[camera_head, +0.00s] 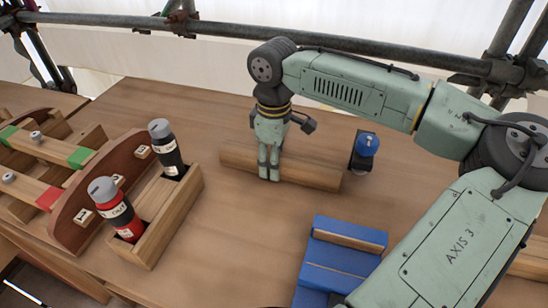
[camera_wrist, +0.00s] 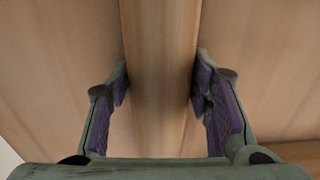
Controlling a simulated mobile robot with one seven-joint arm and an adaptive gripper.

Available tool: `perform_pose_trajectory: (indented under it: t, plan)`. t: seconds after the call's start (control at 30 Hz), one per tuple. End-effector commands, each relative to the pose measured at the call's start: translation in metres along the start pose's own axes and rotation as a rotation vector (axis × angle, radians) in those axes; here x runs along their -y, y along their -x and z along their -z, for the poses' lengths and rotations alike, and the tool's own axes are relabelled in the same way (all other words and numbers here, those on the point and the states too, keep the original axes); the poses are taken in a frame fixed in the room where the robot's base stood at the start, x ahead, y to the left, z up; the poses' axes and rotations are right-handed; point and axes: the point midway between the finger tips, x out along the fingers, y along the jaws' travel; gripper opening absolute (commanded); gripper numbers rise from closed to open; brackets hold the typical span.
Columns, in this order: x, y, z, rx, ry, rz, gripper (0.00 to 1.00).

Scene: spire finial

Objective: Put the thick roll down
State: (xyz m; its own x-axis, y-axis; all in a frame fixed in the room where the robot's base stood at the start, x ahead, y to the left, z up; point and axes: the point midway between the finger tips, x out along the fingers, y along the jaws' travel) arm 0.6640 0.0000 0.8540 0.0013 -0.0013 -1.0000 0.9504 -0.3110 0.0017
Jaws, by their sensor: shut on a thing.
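The thick roll (camera_head: 312,175) is a long, plain wooden cylinder at the back middle of the table, lying level and running left to right in the head view. My gripper (camera_head: 269,177) points down over it, left of its middle, with the fingers on either side. In the wrist view the roll (camera_wrist: 160,60) runs between the two purple-padded fingers, and my gripper (camera_wrist: 160,88) is shut on it. The roll is at or very near the table top; I cannot tell whether it touches. The fingers hide part of it.
A blue-topped dark object (camera_head: 366,148) stands close to the roll's right end. A wooden box (camera_head: 152,215) with a red bottle (camera_head: 117,210) and a black bottle (camera_head: 167,150) is at left. Blue blocks (camera_head: 340,258) lie in front. The table (camera_head: 235,225) between is clear.

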Motion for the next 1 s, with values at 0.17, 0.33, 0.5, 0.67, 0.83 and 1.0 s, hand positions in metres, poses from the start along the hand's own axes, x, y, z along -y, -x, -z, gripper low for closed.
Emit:
perform_pose_trajectory:
  t: [0.17, 0.33, 0.5, 0.67, 0.83, 1.0]
  plan:
    - [0.0, -0.003, 0.0, -0.001, 0.0, 0.0, 0.07]
    - [0.0, -0.003, 0.0, 0.0, 0.0, 0.0, 0.57]
    - [0.0, -0.002, 0.0, 0.0, 0.0, 0.0, 0.66]
    - [0.0, -0.002, 0.0, 0.001, 0.0, 0.0, 0.66]
    - [0.0, 0.0, 0.0, 0.001, 0.0, -0.001, 0.66]
    - [-0.001, 0.022, 0.001, -0.001, 0.0, -0.002, 0.66]
